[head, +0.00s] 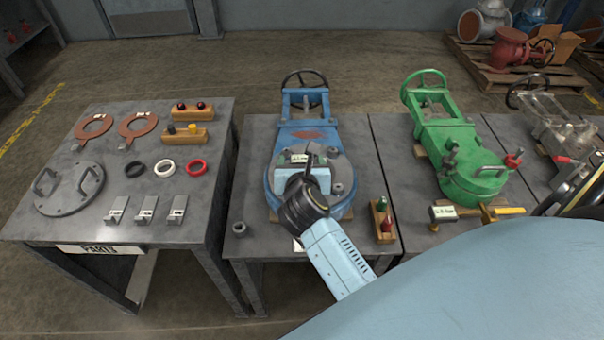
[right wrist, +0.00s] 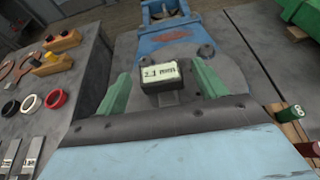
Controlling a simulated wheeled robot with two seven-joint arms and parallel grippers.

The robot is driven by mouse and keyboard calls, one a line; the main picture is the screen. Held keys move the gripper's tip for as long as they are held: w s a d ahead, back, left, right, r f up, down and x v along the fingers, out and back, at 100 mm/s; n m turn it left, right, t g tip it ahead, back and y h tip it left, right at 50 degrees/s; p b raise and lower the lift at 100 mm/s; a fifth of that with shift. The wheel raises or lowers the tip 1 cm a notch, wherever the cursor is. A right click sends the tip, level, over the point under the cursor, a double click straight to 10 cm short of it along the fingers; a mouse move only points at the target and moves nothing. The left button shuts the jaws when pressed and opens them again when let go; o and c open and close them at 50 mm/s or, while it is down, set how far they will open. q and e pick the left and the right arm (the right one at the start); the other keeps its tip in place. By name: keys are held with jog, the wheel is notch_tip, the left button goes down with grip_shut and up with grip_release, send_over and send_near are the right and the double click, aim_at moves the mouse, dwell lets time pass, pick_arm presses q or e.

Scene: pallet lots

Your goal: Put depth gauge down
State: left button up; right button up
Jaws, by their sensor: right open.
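The depth gauge (right wrist: 161,75) is a small dark block with a pale label on its face. It sits on the round flange end of the blue valve (head: 305,134), between the fingers of my right gripper. My right gripper (right wrist: 163,86) is open, with a green finger on each side of the gauge and gaps showing. In the head view my right gripper (head: 308,160) is over the flange, and the gauge's label (head: 300,158) shows beside the fingers. Its underside is hidden. My left gripper is in neither view.
The left table (head: 110,225) holds brown rings, small seals, grey blocks and a round handled cover (head: 70,188). A wooden block with green and red pieces (head: 382,220) stands right of the blue valve. A green valve (head: 448,145) lies on the table farther right.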

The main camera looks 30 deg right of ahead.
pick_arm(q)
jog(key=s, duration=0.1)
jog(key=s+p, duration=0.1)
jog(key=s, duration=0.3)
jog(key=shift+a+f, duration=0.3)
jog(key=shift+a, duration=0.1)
pick_arm(e)
jog(key=v, duration=1)
pick_arm(q)
jog(key=shift+p, duration=0.3)
